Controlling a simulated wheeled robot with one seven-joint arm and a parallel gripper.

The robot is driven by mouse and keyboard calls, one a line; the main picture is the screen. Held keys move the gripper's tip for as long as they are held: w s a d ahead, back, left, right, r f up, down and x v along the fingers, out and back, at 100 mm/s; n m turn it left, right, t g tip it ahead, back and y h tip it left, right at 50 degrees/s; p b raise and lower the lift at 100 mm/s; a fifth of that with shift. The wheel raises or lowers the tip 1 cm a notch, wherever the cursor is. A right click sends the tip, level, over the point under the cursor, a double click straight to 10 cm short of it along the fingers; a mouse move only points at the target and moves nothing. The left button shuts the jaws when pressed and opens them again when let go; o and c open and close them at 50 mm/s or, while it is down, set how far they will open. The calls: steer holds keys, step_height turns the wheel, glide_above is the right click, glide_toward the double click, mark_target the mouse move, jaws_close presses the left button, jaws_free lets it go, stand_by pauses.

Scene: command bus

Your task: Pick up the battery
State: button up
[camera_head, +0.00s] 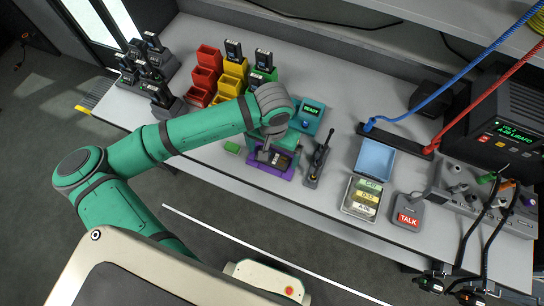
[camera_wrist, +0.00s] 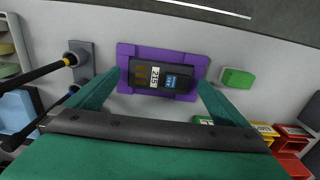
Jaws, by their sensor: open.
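The battery (camera_wrist: 160,76) is a dark block with a white label, a blue label and orange contacts. It lies flat in a purple tray (camera_wrist: 126,52). In the head view the battery (camera_head: 279,160) and the purple tray (camera_head: 268,170) are near the table's front edge, partly hidden by my arm. My gripper (camera_wrist: 159,80) is open, with one green finger on each side of the battery in the wrist view. I cannot tell whether the fingers touch it or how high above it they are.
A green block (camera_head: 232,147) lies left of the tray. A black handset on a grey stand (camera_head: 318,160) is close on the right. A teal READY device (camera_head: 308,116) stands behind. Red bins (camera_head: 206,72) and yellow bins (camera_head: 232,80) are at the back left.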

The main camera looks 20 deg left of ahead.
steer(key=shift+f, duration=0.4)
steer(key=shift+c, duration=0.3)
steer(key=c, duration=1.1)
steer(key=shift+o, duration=0.2)
steer(key=shift+r, duration=0.1)
